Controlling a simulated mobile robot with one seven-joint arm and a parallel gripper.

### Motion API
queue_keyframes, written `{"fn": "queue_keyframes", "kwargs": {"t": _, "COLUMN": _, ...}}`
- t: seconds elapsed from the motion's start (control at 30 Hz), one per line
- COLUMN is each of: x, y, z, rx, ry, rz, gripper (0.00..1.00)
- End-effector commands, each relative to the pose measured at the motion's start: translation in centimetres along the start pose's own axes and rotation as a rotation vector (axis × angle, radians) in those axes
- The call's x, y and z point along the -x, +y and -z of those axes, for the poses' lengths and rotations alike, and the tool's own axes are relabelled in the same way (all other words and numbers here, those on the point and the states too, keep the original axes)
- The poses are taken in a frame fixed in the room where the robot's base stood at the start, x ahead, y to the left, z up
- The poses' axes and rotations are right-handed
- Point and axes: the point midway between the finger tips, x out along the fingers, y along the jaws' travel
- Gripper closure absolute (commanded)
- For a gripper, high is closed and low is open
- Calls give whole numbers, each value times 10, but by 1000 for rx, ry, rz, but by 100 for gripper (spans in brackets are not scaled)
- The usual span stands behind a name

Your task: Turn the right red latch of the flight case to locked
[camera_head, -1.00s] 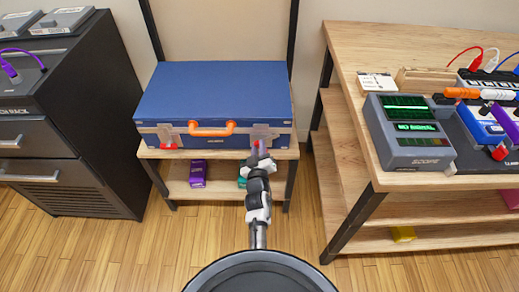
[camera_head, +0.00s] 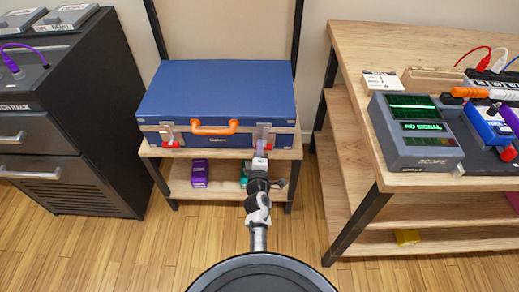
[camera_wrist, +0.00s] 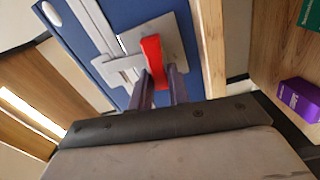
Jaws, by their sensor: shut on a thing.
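The blue flight case (camera_head: 215,90) lies shut on a small wooden stand, with an orange handle (camera_head: 214,129) on its front. Its right red latch (camera_head: 270,142) sits on a metal plate at the front right, partly hidden by my gripper (camera_head: 260,150). In the wrist view, the red latch lever (camera_wrist: 154,60) lies between the fingertips of my gripper (camera_wrist: 162,86), which is shut on it. The metal latch plate (camera_wrist: 176,38) is behind it. The left red latch (camera_head: 168,132) shows at the front left of the case, clear of my gripper.
A purple box (camera_head: 199,173) and a teal item (camera_head: 245,172) are on the stand's lower shelf. A dark drawer cabinet (camera_head: 70,120) stands left. A wooden workbench (camera_head: 345,70) with a scope (camera_head: 415,135) stands right. The floor in front is clear.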

Motion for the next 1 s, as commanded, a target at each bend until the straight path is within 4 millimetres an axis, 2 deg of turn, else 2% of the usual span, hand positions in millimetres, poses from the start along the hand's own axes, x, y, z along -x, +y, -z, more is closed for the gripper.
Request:
{"fn": "queue_keyframes", "kwargs": {"t": 0.3, "x": -1, "y": 0, "z": -1, "rx": 119, "ry": -3, "rz": -3, "gripper": 100}}
{"fn": "queue_keyframes", "kwargs": {"t": 0.83, "x": -1, "y": 0, "z": -2, "rx": 143, "ry": -3, "rz": -4, "gripper": 100}}
{"fn": "queue_keyframes", "kwargs": {"t": 0.87, "x": -1, "y": 0, "z": -2, "rx": 143, "ry": -3, "rz": -4, "gripper": 81}}
{"fn": "queue_keyframes", "kwargs": {"t": 1.0, "x": -1, "y": 0, "z": -1, "rx": 142, "ry": -3, "rz": -3, "gripper": 63}}
